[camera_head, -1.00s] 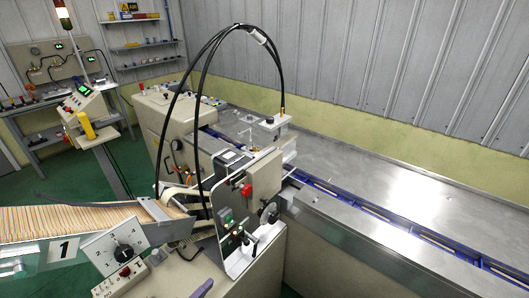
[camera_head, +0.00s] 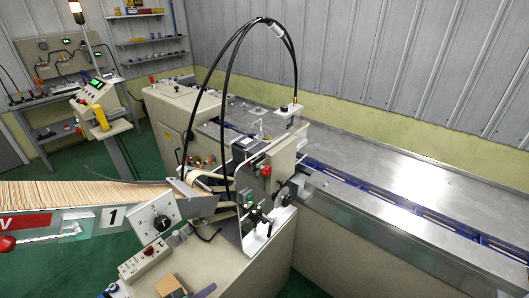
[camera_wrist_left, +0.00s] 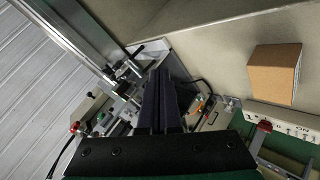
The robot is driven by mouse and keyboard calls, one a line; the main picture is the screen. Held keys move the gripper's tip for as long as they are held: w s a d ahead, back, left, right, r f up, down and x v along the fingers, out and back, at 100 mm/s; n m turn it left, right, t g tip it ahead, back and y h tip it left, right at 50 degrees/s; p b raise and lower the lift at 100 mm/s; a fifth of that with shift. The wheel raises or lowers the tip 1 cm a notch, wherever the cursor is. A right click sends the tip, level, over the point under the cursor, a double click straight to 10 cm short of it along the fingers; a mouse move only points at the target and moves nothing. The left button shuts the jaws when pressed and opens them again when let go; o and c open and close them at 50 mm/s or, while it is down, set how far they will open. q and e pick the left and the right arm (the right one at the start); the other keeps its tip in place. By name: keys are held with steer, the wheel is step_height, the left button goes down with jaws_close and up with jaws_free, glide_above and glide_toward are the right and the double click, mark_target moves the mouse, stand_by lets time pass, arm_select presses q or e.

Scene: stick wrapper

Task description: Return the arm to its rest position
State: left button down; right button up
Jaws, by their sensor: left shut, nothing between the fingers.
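The tip of my left gripper (camera_head: 205,291) shows as a dark purple-grey shape at the bottom edge of the head view, right of a small brown box. In the left wrist view my left gripper (camera_wrist_left: 158,78) has its two dark fingers together, with nothing between them. They point toward the machine's control parts, which lie beyond the tips. Most of my left arm is out of the head view. My right gripper is not in view.
The brown box (camera_head: 171,286) stands on the beige machine top, near a switch box (camera_head: 145,260). The wrapping machine (camera_head: 283,160) with looping black hoses (camera_head: 228,85) stands beyond. A stick-filled trough (camera_head: 70,194) lies left; a steel conveyor (camera_head: 400,190) runs right.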

arm_select(q)
steer(key=s+a+r+m+g+y, duration=0.2)
steer(key=s+a+m+g+y, duration=0.4)
steer(key=s+a, duration=0.25)
step_height(320, 180, down, 26)
steer(key=s+m+h+b, duration=0.1)
steer(key=s+b, duration=0.1)
steer(key=b, duration=0.3)
steer(key=s+a+f+g+b, duration=0.1)
steer(key=s+f+b, duration=0.1)
steer(key=s+f, duration=0.6)
steer(key=s+a+f+g+b, duration=0.1)
steer(key=s+f+b, duration=0.2)
steer(key=s+f, duration=0.6)
step_height(320, 180, down, 4)
steer(key=shift+a+f, duration=0.2)
steer(key=shift+f, duration=0.05)
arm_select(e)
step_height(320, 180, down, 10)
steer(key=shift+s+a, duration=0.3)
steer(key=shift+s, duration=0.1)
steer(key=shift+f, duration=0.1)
